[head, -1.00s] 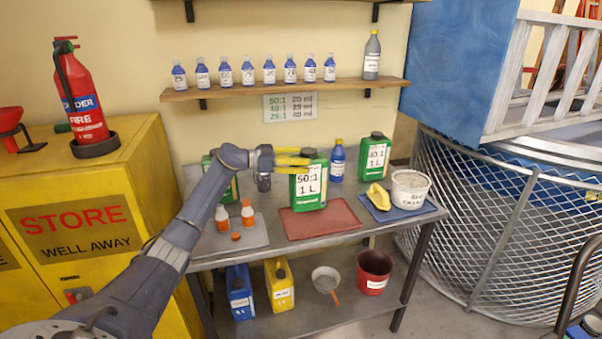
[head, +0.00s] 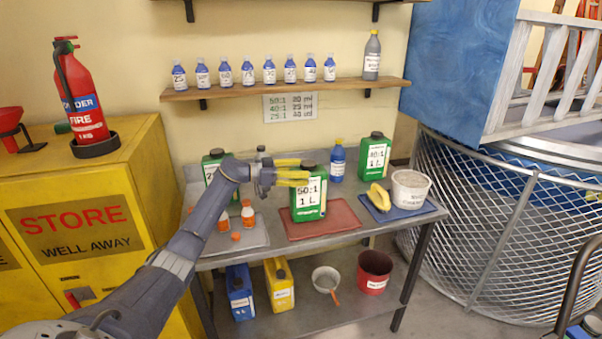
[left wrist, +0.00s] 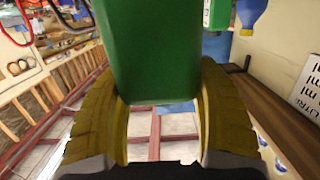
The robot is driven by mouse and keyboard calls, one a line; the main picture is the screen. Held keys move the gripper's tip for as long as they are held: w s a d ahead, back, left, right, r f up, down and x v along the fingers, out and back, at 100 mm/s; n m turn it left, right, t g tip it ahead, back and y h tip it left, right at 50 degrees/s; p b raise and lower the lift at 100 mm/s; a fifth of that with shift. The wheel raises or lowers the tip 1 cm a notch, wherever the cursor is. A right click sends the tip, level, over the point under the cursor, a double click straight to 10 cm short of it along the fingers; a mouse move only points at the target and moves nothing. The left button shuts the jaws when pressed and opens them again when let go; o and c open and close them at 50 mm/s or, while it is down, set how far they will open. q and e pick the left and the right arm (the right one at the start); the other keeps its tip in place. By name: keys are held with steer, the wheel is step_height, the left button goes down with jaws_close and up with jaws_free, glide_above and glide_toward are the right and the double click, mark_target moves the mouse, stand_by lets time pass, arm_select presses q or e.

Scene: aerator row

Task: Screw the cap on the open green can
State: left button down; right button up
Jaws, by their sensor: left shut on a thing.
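My left gripper (head: 293,175) is shut on the green can (head: 308,197) labelled 50:1 1 L. Its yellow fingers come in from the left at the can's upper part. In the left wrist view the green can (left wrist: 153,50) stands between the two fingers. The can looks upright over the red mat (head: 345,218); I cannot tell if its base touches it. Its top is dark, and I cannot tell a cap from an open neck. Two other green cans, at the left (head: 213,165) and right (head: 374,158), have dark tops. My right gripper is not in view.
A grey mat (head: 255,240) holds two small orange-and-white bottles and an orange piece (head: 236,237). A blue bottle (head: 338,160) stands behind the held can. A blue mat (head: 412,213) bears a yellow item (head: 378,196) and a white tub (head: 409,190).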

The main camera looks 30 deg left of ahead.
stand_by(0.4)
arm_select(q)
steer(key=shift+c, duration=1.3)
jaws_free()
steer(key=shift+f, duration=0.1)
steer(key=v, duration=1.2)
steer(key=shift+r, duration=0.25)
